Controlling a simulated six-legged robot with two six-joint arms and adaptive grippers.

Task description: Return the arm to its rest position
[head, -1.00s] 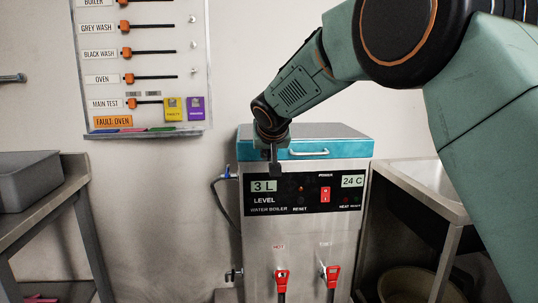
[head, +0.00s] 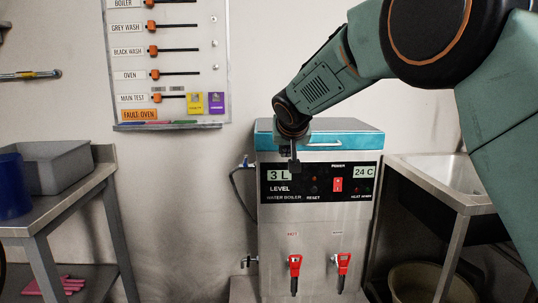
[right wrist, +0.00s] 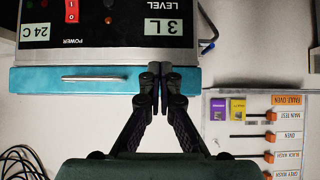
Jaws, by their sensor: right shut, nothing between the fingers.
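My right arm comes in from the right in the head view. Its gripper (head: 293,162) hangs pointing down at the top front edge of the water boiler (head: 318,228), near the "3 L" display (head: 279,175). In the right wrist view the fingers (right wrist: 154,70) are closed together with nothing between them. There the boiler's teal lid (right wrist: 90,88) and black panel (right wrist: 110,25) appear upside down. I cannot tell whether the fingertips touch the boiler. My left gripper is in neither view.
A status board (head: 168,65) with orange sliders hangs on the wall. A grey bin (head: 57,165) and a blue container (head: 12,187) stand on the left table (head: 90,187). A steel sink (head: 430,172) stands right of the boiler, with a basin (head: 425,283) below.

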